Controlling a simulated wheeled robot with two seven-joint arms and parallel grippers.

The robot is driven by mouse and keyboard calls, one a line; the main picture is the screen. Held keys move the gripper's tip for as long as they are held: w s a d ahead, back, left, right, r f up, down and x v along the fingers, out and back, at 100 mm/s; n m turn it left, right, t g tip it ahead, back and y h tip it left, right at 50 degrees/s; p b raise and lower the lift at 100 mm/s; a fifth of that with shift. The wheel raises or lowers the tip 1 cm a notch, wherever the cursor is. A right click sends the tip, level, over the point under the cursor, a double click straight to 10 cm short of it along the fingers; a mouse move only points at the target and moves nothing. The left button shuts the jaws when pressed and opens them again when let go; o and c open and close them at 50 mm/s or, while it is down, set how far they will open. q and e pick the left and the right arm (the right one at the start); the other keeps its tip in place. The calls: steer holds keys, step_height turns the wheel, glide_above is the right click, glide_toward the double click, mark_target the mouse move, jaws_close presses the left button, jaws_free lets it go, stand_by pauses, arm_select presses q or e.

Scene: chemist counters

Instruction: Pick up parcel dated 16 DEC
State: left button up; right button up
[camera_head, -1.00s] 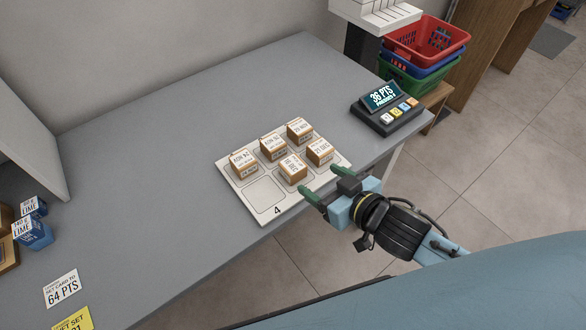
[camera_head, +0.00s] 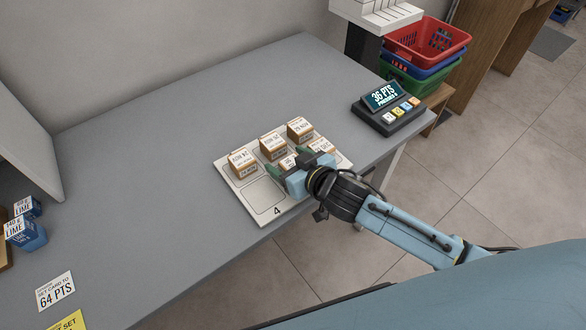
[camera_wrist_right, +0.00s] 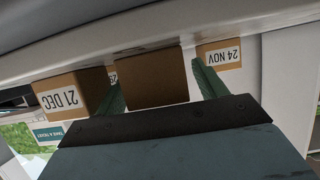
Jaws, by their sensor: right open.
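Several small brown parcels with white labels stand on a pale tray (camera_head: 238,188). My right gripper (camera_head: 288,162) is open at the tray's front row, with its green fingers on either side of the front middle parcel (camera_head: 287,163). In the right wrist view that parcel (camera_wrist_right: 150,77) is a plain brown face between the fingers; its date does not show. A parcel reading 21 DEC (camera_wrist_right: 62,97) is left of the fingers, and one reading 24 NOV (camera_wrist_right: 219,56) is right. I cannot read 16 DEC on any parcel. My left gripper is out of view.
The tray's front left cell, by the number 4, is empty. A keypad with a display reading 36 PTS (camera_head: 384,96) stands at the counter's right end. Stacked baskets (camera_head: 428,42) are beyond it. Blue LIME boxes (camera_head: 27,235) are at far left. The counter's middle (camera_head: 170,150) is clear.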

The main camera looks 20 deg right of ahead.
steer(key=shift+c, duration=0.3)
steer(key=c, duration=1)
steer(key=shift+c, duration=0.2)
